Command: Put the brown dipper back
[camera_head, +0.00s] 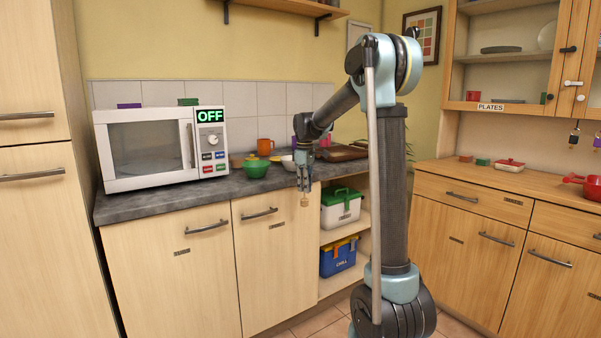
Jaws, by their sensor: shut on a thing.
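My gripper (305,186) points down just in front of the dark counter's front edge, near its right part. It is shut on a small, light-brown piece that hangs below the fingertips. This appears to be the brown dipper (305,201); most of it is hidden by the fingers. The dipper's lower end hangs in front of the lower cabinet door and looks clear of it. No holder for the dipper can be made out.
On the counter (150,203) stand a microwave (150,150) reading OFF, a green bowl (256,169), a white bowl (288,162), an orange mug (265,147) and a brown tray (343,153). Open shelves below hold a green-lidded box (340,212) and a blue box (338,260).

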